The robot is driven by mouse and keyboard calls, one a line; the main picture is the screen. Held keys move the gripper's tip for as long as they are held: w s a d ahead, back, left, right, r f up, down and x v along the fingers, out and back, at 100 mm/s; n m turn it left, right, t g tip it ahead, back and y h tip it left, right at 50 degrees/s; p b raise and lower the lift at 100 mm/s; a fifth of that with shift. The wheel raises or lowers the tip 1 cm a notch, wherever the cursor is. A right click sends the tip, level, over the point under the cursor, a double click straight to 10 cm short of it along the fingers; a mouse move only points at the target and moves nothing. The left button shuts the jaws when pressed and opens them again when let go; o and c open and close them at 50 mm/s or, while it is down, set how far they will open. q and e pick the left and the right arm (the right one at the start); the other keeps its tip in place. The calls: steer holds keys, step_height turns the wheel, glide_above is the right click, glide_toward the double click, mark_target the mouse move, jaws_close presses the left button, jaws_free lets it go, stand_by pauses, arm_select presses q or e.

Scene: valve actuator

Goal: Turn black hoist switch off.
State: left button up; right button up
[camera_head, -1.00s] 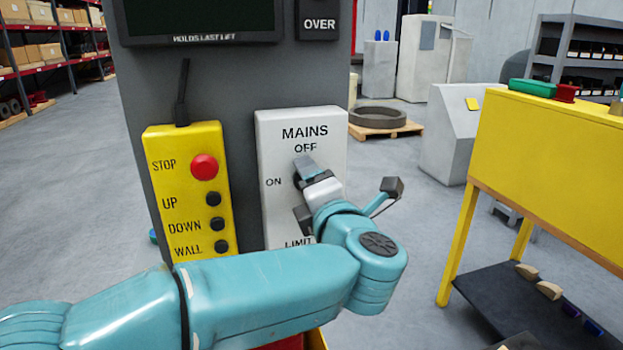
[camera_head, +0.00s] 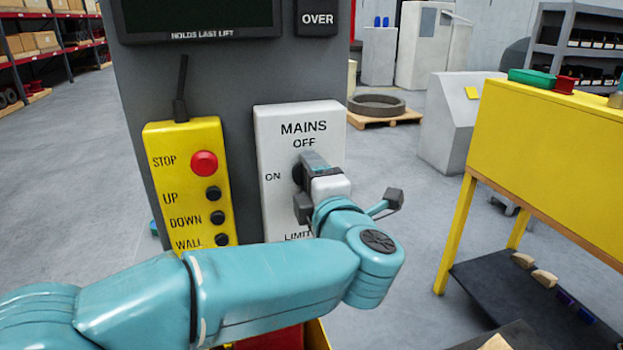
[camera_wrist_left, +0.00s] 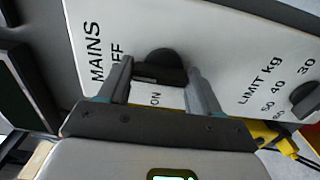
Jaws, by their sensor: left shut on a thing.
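The black hoist switch (camera_wrist_left: 165,59) is a round dark knob with a raised grip on the white MAINS panel (camera_head: 275,122), which has OFF printed above the knob and ON to its left. In the head view, my left gripper (camera_head: 303,183) is at the knob and covers most of it. In the wrist view, the two fingers of my left gripper (camera_wrist_left: 159,73) stand on either side of the knob's grip and are shut on it. I cannot tell for sure which word the grip points to. My right gripper is not in view.
A second knob (camera_wrist_left: 305,98) sits by the LIMIT kg scale. Left of the panel hangs a yellow pendant (camera_head: 188,185) with a red STOP button (camera_head: 204,163) and several black buttons. A yellow bench (camera_head: 540,150) stands at the right. Clear floor lies between.

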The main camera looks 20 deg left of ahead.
arm_select(q)
steer(key=shift+f, duration=0.1)
steer(key=o, duration=1.1)
steer(key=shift+c, duration=0.2)
steer(key=shift+s+d, duration=0.1)
steer(key=b+v, duration=0.3)
steer(key=v, duration=1.3)
steer(key=shift+b, duration=0.3)
